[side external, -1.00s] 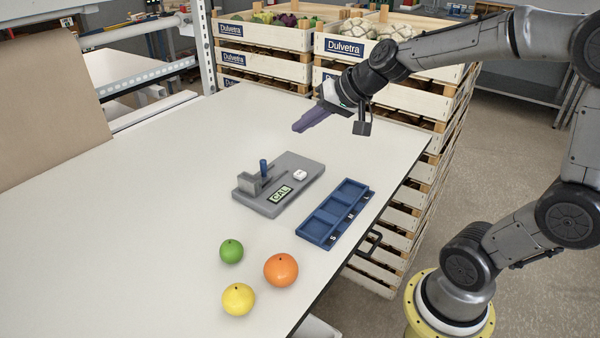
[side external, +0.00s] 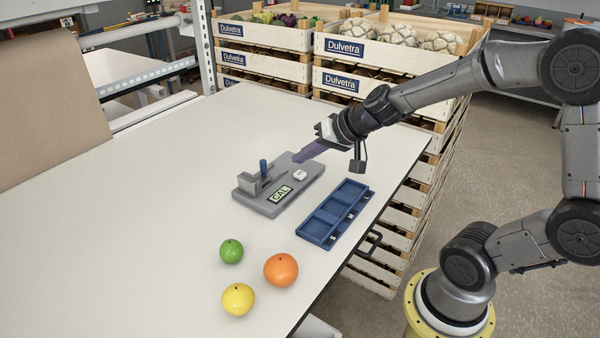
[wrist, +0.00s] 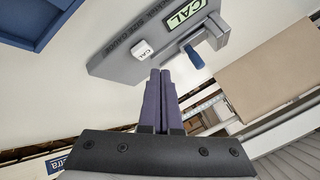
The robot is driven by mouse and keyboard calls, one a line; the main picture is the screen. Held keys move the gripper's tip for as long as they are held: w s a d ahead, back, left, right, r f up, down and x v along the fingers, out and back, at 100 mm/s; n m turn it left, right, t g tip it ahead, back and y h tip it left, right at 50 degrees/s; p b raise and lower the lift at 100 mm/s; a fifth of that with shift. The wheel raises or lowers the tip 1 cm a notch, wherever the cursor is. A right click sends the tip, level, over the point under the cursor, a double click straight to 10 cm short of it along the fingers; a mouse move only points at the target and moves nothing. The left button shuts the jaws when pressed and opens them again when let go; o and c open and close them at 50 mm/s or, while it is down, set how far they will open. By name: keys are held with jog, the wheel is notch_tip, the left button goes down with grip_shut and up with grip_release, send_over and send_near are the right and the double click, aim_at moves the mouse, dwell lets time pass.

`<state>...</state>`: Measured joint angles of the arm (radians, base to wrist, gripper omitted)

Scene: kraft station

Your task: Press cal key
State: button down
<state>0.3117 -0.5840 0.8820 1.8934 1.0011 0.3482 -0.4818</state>
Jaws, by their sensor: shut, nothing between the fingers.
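The grey gauge device (side external: 262,206) lies on the table with a green display reading CAL (side external: 282,194), a blue post (side external: 263,167) and a white key (side external: 299,175) on its top. My gripper (side external: 296,160) is shut and empty, pointing down and left, just behind the white key and apart from it. In the wrist view my gripper's purple fingers (wrist: 161,75) are together, their tips close to the near edge of the device (wrist: 120,62). The white key (wrist: 142,50) shows just beyond the fingertips, slightly left.
A blue three-slot tray (side external: 335,212) sits right of the device. A green fruit (side external: 231,251), an orange one (side external: 281,270) and a yellow one (side external: 238,299) lie in front. Stacked wooden crates (side external: 390,60) stand behind the table. The table's left is clear.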

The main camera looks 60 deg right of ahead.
aim_at(304, 180)
jog(key=shift+f, duration=0.55)
jog(key=shift+f, duration=0.15)
dwell(1.6)
jog(key=shift+f, duration=0.25)
jog(key=shift+f, duration=0.45)
dwell(0.9)
jog(key=shift+r, duration=0.85)
jog(key=shift+r, duration=0.1)
jog(key=shift+r, duration=2.4)
